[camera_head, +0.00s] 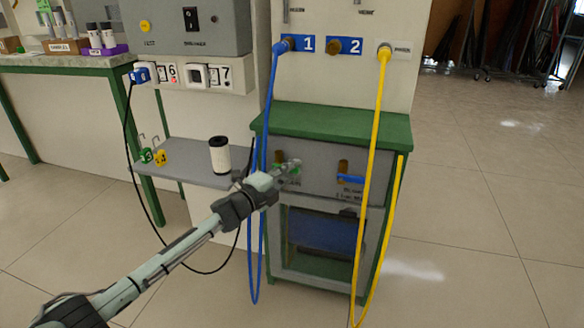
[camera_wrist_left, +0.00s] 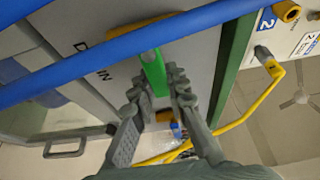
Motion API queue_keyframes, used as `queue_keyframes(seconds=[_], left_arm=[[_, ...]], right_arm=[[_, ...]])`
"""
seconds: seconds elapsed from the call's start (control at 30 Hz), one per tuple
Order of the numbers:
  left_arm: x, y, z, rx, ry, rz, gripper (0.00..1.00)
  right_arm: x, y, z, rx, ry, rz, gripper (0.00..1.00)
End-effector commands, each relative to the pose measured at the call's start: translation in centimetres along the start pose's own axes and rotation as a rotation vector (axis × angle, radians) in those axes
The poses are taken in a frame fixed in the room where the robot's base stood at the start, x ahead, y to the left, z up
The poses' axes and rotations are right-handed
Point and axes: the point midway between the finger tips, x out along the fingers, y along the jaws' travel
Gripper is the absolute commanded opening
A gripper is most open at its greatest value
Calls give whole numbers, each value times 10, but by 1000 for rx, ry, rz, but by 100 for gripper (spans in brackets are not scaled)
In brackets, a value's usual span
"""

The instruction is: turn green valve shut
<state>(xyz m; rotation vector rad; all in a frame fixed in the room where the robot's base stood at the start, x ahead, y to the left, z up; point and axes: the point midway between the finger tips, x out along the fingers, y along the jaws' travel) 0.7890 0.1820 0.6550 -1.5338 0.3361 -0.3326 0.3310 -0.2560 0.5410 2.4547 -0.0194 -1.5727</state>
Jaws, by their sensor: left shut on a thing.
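The green valve handle (camera_wrist_left: 153,72) shows in the left wrist view as a green lever on a grey panel, beside partly covered lettering. Its near end lies between the fingers of my left gripper (camera_wrist_left: 158,92), which is shut on it. In the head view the left gripper (camera_head: 284,170) is at the upper left of the cabinet front. It hides most of the green valve there. The exact angle of the handle is hard to tell. My right gripper is not in view.
A blue hose (camera_head: 270,90) hangs close by my left gripper and crosses the left wrist view (camera_wrist_left: 120,52). A yellow hose (camera_head: 371,170) hangs right of a blue-handled valve (camera_head: 351,179). A grey shelf (camera_head: 195,176) with a white canister (camera_head: 219,156) stands left.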

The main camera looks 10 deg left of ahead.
Motion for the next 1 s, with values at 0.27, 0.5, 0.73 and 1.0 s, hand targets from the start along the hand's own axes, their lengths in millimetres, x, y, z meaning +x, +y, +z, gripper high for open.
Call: queue_keyframes(seconds=[0.27,0.5,0.73,1.0], left_arm=[[0,2,0,6,-1,4,0],[0,2,0,5,-1,3,33],[0,1,0,4,0,2,36],[-19,2,0,5,0,4,36]], right_arm=[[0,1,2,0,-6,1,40],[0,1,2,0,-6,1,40],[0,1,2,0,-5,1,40],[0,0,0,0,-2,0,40]])
